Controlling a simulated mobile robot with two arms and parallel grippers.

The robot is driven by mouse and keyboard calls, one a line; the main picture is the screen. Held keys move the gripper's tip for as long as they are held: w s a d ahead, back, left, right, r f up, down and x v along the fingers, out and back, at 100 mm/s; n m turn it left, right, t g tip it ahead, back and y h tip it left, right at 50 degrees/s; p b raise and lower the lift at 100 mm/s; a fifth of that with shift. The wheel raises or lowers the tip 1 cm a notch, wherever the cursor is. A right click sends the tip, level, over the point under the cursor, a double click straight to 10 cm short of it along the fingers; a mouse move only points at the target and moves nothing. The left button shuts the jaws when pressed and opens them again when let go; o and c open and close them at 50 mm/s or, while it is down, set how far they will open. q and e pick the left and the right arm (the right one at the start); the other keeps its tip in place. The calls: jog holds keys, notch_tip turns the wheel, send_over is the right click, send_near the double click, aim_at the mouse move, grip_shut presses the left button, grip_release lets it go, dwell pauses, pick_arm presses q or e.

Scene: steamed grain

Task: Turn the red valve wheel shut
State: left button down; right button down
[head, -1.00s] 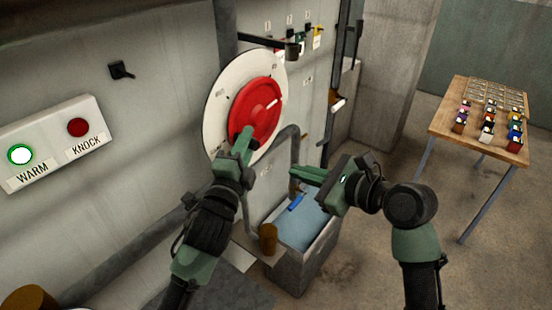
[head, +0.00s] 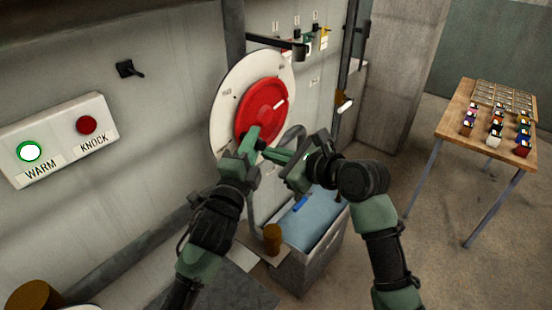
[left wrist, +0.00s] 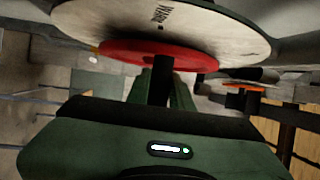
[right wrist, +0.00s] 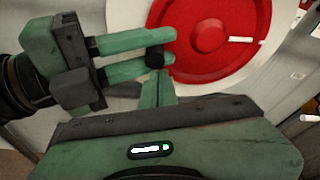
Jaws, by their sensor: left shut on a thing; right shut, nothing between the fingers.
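The red valve wheel (head: 260,100) is on a pale round dial plate (head: 226,108) on the wall. A white line marks its right side. My left gripper (head: 253,136) is at the wheel's lower edge, shut on a dark handle (right wrist: 155,57) that sticks out from the wheel. The handle also shows in the left wrist view (left wrist: 162,78). My right gripper (head: 268,153) is shut and empty, its tips just below the left gripper's fingers. In the right wrist view its tips (right wrist: 162,80) are close to the handle; I cannot tell whether they touch.
A panel (head: 58,142) with WARM and KNOCK buttons is on the wall at left. A sink-like basin (head: 305,262) with blue contents stands below the wheel. A wooden table (head: 455,125) with several small coloured items is at right. The floor between is clear.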

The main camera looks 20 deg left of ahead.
pick_arm(q)
jog(key=shift+f, duration=0.1)
pick_arm(e)
jog(key=shift+s+a+r, duration=0.1)
jog(key=shift+s+r, duration=0.15)
jog(key=shift+r, duration=0.5)
pick_arm(q)
jog(key=c, duration=1.3)
grip_release()
jog(key=shift+w+d, duration=0.1)
pick_arm(e)
jog(key=shift+r, duration=0.15)
pick_arm(q)
jog(key=shift+o, duration=0.2)
